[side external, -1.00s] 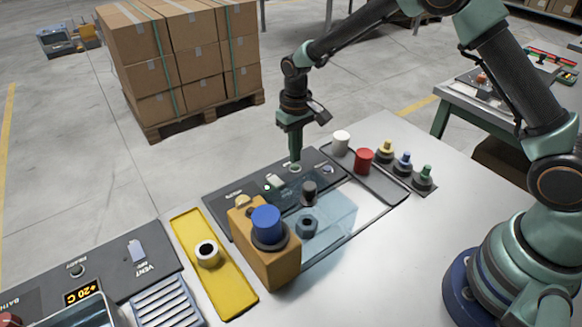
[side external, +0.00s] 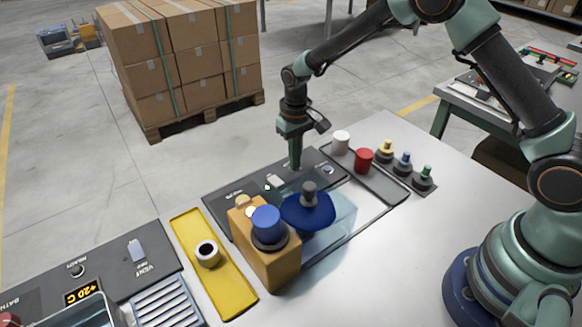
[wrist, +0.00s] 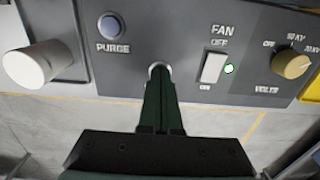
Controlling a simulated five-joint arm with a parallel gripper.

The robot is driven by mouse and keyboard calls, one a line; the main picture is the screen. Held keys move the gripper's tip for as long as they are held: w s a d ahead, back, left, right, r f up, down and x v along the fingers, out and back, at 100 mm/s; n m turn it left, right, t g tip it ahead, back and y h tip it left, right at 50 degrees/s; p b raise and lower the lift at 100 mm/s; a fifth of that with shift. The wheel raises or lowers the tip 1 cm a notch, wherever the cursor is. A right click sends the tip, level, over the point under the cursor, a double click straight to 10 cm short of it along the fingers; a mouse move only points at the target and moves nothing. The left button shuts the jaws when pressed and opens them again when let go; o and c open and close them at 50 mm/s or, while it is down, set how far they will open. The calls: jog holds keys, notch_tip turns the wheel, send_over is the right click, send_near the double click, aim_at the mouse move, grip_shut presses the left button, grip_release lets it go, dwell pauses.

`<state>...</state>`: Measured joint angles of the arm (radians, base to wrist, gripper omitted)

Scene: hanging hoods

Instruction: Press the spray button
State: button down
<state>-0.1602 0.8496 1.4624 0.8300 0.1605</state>
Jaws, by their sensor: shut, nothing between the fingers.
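The control panel (side external: 230,199) is a dark strip along the far side of the bench. In the wrist view the panel (wrist: 130,80) shows a purge button (wrist: 112,26), a fan switch (wrist: 214,67) and a volts knob (wrist: 292,64). My gripper (wrist: 160,72) is shut and empty. Its tips point down onto a round pale button (wrist: 160,66) between purge and fan, mostly covered by the fingers; its label is hidden. In the side view my gripper (side external: 295,167) stands over the panel.
A tan block with a blue cap (side external: 266,220) stands left of the spray. A white cylinder (side external: 341,143), a red cylinder (side external: 364,160) and several coloured knobs stand right.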

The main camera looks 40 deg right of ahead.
dwell(0.3)
jog(key=shift+r, duration=3.4)
grip_release()
jog(key=s+d+r+t, duration=0.2)
jog(key=s+d+r, duration=0.1)
jog(key=s+r, duration=0.4)
jog(key=s+d+r+t, duration=0.25)
jog(key=s+r, duration=0.25)
jog(key=r, duration=0.4)
jog(key=s+d+t, duration=0.1)
jog(key=s+d, duration=0.1)
jog(key=s, duration=0.5)
jog(key=shift+s+d+r, duration=0.15)
jog(key=shift+s+r, duration=0.1)
jog(key=shift+s, duration=0.1)
